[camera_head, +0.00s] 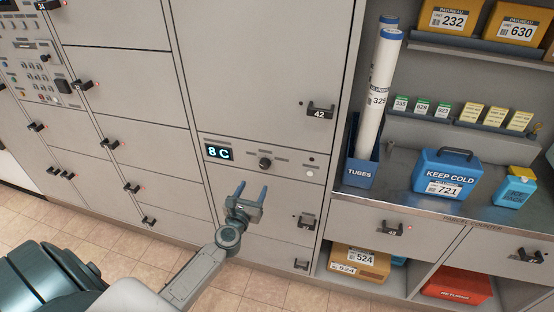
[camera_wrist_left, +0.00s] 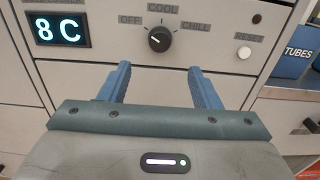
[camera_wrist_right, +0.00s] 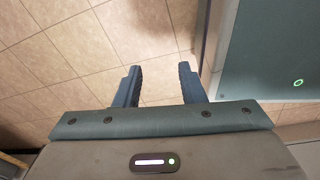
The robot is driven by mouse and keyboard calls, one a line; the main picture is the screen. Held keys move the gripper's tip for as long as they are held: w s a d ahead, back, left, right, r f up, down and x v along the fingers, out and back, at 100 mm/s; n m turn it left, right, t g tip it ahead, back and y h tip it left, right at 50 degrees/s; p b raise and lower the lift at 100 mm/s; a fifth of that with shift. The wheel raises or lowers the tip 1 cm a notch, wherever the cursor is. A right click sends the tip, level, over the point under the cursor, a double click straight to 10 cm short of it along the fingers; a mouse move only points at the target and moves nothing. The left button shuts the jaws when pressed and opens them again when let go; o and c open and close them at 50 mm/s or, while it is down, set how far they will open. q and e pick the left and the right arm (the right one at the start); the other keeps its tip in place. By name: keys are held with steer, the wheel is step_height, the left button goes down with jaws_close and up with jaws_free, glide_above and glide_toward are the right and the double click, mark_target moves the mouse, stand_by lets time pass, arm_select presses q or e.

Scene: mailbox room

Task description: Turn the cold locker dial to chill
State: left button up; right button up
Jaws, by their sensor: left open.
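The cold locker dial (camera_head: 265,163) is a small black knob on a grey panel, right of a display (camera_head: 218,152) reading 8 C. In the left wrist view the dial (camera_wrist_left: 159,39) sits below the labels OFF, COOL and CHILL (camera_wrist_left: 195,26). A small white mark shows on its left part; its exact setting is hard to tell. My left gripper (camera_head: 252,190) is open and empty, just below and in front of the dial, apart from it. Its fingers also show in the left wrist view (camera_wrist_left: 159,78). My right gripper (camera_wrist_right: 160,80) is open and empty above the tiled floor.
A white RESET button (camera_wrist_left: 244,52) is right of the dial. Locker handle 42 (camera_head: 321,109) projects above right, and another handle (camera_head: 307,221) lower right. A counter with a blue KEEP COLD box (camera_head: 443,172) and a TUBES bin (camera_head: 360,168) stands at right.

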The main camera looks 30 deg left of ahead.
mark_target(263, 166)
arm_select(q)
steer(key=x, duration=0.9)
steer(key=shift+w+r, duration=0.1)
steer(key=shift+w, duration=0.35)
steer(key=shift+w+a, duration=0.1)
steer(key=c, duration=1)
arm_select(e)
steer(key=shift+s+d+f, duration=0.15)
steer(key=shift+s+d, duration=0.2)
steer(key=shift+s, duration=0.4)
